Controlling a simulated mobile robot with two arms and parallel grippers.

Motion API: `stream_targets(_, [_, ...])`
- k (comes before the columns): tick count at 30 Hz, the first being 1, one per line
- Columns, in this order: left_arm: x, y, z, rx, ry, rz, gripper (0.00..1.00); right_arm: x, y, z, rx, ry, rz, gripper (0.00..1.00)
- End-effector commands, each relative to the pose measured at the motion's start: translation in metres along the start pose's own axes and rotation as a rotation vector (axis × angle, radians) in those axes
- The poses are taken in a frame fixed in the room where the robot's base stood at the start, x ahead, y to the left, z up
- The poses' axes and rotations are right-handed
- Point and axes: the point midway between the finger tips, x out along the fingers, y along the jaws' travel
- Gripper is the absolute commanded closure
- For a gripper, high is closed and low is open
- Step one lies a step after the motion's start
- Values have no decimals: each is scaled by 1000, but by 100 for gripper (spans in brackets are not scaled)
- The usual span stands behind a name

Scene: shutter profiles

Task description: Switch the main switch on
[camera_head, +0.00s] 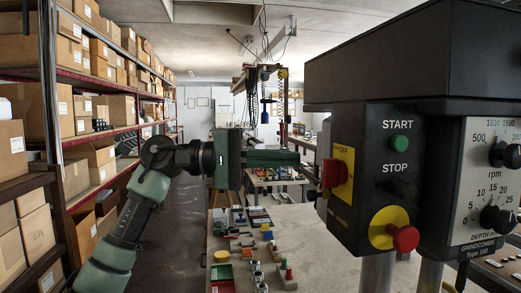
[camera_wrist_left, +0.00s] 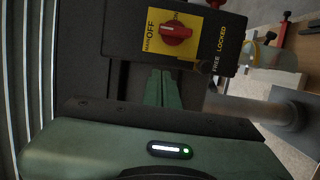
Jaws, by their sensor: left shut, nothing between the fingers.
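The main switch is a red rotary knob (camera_head: 334,173) on a yellow plate (camera_head: 345,155) on the left side of the black control box. In the left wrist view the knob (camera_wrist_left: 174,33) is near the top, beside the words MAIN and OFF. I cannot tell for sure which position the knob points to. My left gripper (camera_head: 298,158) comes in from the left, level with the switch, its tips close to the plate. In the left wrist view its green fingers (camera_wrist_left: 161,75) are together and empty, just below the knob in the picture. My right gripper is not in view.
The black box (camera_head: 410,70) carries a green START button (camera_head: 397,143), a STOP button (camera_head: 400,188) and a red emergency button (camera_head: 403,238) on yellow. A dial panel (camera_head: 495,180) is at right. A bench (camera_head: 330,245) with small parts lies below; shelves (camera_head: 90,140) stand left.

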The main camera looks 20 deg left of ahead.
Motion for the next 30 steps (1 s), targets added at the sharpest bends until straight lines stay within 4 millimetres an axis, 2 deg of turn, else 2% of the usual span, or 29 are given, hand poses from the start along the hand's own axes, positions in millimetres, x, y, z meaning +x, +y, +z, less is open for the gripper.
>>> stream_targets(1, [12,4,1,-2,-4,-1,100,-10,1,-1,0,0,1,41])
stream_targets(4, [31,4,2,0,-3,-1,100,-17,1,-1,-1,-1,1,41])
stream_targets(9, [33,2,24,1,0,-1,100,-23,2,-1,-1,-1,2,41])
stream_targets(15, [36,1,37,0,1,0,100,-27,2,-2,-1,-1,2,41])
stream_targets(30, [36,0,39,7,1,-1,100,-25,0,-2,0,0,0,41])
